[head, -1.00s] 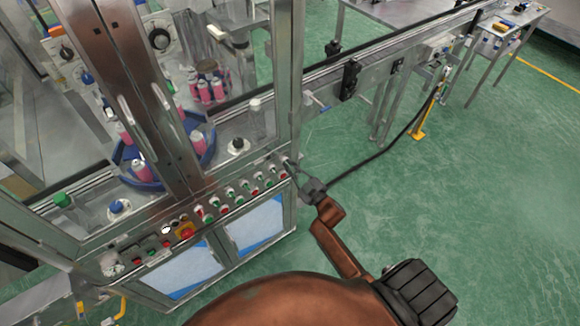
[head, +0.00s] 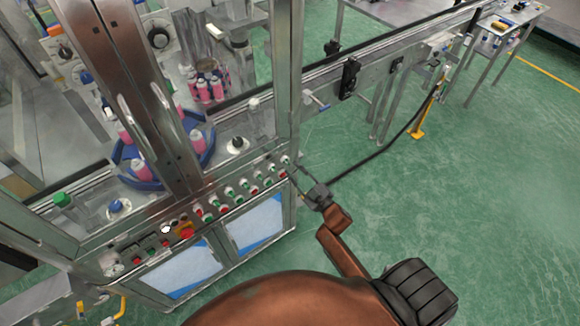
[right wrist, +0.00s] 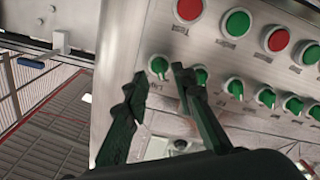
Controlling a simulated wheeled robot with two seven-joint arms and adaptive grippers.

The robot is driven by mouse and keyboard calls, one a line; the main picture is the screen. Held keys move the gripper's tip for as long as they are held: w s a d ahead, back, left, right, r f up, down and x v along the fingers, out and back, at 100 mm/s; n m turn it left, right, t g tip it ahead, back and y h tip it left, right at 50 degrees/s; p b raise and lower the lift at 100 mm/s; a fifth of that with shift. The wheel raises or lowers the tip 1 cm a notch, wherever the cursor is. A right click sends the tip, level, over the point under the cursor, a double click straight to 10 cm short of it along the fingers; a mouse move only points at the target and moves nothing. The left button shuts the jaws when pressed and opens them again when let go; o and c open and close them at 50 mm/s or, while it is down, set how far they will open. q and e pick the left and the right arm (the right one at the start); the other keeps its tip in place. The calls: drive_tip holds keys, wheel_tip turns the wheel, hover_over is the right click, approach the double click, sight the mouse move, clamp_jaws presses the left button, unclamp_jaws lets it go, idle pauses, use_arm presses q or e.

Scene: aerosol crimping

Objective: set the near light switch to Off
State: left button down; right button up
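The machine's control panel (head: 215,205) carries several rotary switches and round buttons. An end switch (head: 285,160) with a green knob sits at the panel's right end; it also shows in the right wrist view (right wrist: 158,66), where its small label is unreadable. I cannot tell for sure that it is the near light switch. My right gripper (head: 299,174) is open and empty, just off this end of the panel. In the right wrist view its fingertips (right wrist: 157,76) stand on either side of the end switch, with no clear contact. My left gripper is not in view.
Another green switch (right wrist: 201,75) is partly behind the right finger, with more switches further right. Red and green buttons (right wrist: 236,22) line the row above. A metal frame post (head: 287,75) rises above the panel end. Open green floor (head: 460,210) lies to the right.

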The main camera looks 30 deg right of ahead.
drive_tip(key=s, duration=0.8)
drive_tip(key=shift+s+d, duration=0.15)
drive_tip(key=shift+d, duration=0.15)
drive_tip(key=s+f+m+g+h, duration=0.1)
drive_tip(key=s+f+g, duration=0.3)
drive_tip(key=f, duration=0.8)
drive_tip(key=s+f+m+g, duration=0.15)
drive_tip(key=s+f, duration=0.35)
drive_tip(key=f, duration=0.6)
drive_tip(key=s+f+m+g+h, duration=0.1)
drive_tip(key=s+f+g, duration=0.3)
drive_tip(key=f, duration=0.8)
drive_tip(key=s+a+f+g, duration=0.1)
drive_tip(key=s+f+g, duration=0.1)
drive_tip(key=s+f, duration=0.4)
drive_tip(key=s+a+f+m+g, duration=0.1)
drive_tip(key=s+f, duration=0.5)
drive_tip(key=s, duration=1)
drive_tip(key=s+a+f+m+g, duration=0.1)
drive_tip(key=s+a+f+g, duration=0.1)
drive_tip(key=s+f+g, duration=0.2)
drive_tip(key=s+f, duration=0.3)
drive_tip(key=s, duration=0.5)
drive_tip(key=shift+a+g, duration=0.35)
drive_tip(key=shift+s+f, duration=0.1)
